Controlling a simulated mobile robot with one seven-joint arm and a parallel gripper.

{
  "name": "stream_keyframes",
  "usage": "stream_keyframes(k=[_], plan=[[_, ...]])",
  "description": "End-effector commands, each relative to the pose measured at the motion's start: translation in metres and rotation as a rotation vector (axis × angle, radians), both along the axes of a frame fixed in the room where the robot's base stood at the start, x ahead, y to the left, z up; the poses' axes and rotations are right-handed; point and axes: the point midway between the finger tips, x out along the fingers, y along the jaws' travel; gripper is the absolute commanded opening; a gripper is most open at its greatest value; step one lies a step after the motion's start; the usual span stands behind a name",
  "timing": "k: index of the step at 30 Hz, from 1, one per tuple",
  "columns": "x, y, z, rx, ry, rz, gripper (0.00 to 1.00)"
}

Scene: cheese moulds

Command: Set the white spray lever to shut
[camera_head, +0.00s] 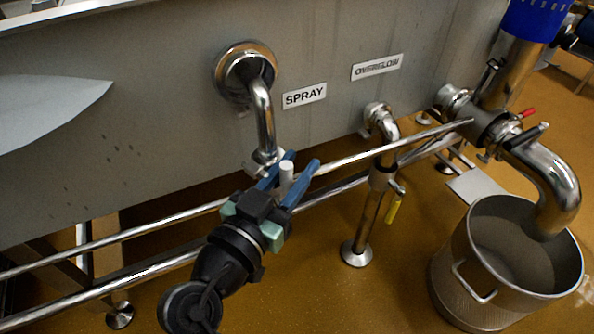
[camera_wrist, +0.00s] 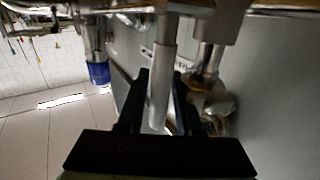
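The white spray lever (camera_head: 287,173) stands at the lower end of the bent steel spray pipe (camera_head: 263,115), below the SPRAY label (camera_head: 304,95). My gripper (camera_head: 302,160) has its two blue fingers on either side of the lever. In the wrist view the lever (camera_wrist: 160,85) runs between the two dark fingers of my gripper (camera_wrist: 160,78), with narrow gaps visible beside it. The gripper looks open around the lever, not clamped. The valve body under the lever is mostly hidden by my gripper in the head view.
Steel rails (camera_head: 150,232) run along the vat wall (camera_head: 180,130), close to my gripper. To the right are the overflow pipe (camera_head: 383,170) with a yellow handle (camera_head: 393,207), a large outlet pipe (camera_head: 548,180) and a steel bucket (camera_head: 468,290). Floor between them is clear.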

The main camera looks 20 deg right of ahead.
Motion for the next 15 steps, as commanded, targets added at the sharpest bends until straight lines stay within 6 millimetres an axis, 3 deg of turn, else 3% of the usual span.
stream_keyframes(k=[10, 15], plan=[[0.0022, -0.0041, 0.0001, 0.0, 0.0, -0.002, 0.34], [0.0021, -0.0038, 0.0001, 0.0, 0.0, -0.001, 0.04]])
